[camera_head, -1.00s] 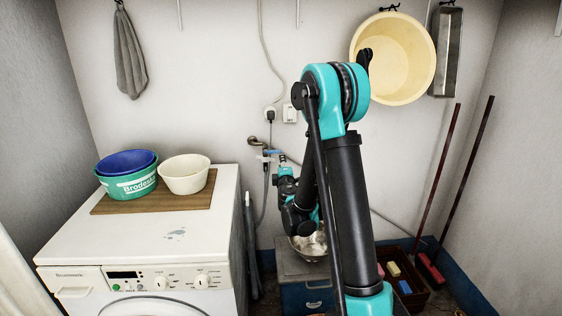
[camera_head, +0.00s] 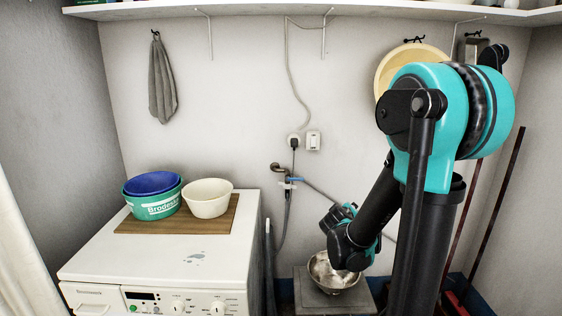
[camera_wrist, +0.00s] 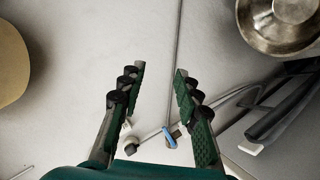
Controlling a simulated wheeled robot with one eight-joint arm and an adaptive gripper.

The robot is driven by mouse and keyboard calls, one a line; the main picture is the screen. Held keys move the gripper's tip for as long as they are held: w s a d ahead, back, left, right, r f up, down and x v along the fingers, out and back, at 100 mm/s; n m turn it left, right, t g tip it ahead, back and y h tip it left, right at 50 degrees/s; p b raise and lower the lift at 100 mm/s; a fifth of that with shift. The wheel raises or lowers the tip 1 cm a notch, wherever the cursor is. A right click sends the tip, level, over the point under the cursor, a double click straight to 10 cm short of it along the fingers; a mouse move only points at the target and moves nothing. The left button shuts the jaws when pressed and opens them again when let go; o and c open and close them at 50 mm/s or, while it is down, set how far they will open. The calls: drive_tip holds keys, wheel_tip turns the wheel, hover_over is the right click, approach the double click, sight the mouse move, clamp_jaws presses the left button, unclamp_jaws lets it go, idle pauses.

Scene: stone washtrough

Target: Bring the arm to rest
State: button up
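My arm rises at the right of the head view, its elbow high. Its end (camera_head: 345,240) bends down just above a metal bowl (camera_head: 326,285) and in front of its right part; the fingers cannot be made out there. In the wrist view my gripper (camera_wrist: 160,78) has its two dark green fingers spread apart, with nothing between them. Beyond them are the pale wall and a blue tap handle (camera_wrist: 172,138). A round metal vessel (camera_wrist: 285,22) shows at the wrist view's upper right.
A washing machine (camera_head: 165,255) stands at left, bearing a board (camera_head: 150,226), green and blue basins (camera_head: 153,205) and a white bowl (camera_head: 208,207). A yellow basin (camera_head: 388,68) hangs behind my arm. A shelf (camera_head: 280,15) crosses the top. Brooms lean at right.

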drive_tip(key=s+a+f+m+g+y, duration=0.1)
drive_tip(key=s+f+m+g, duration=0.1)
drive_tip(key=s, duration=0.6)
drive_tip(key=s+a+f+m+g+y, duration=0.2)
drive_tip(key=s+f, duration=0.3)
drive_tip(key=s, duration=0.4)
drive_tip(key=s+a+f+m+g+y, duration=0.2)
drive_tip(key=s+f+g, duration=0.2)
drive_tip(key=s, duration=0.5)
drive_tip(key=shift+s, duration=0.15)
drive_tip(key=shift+c, duration=0.6)
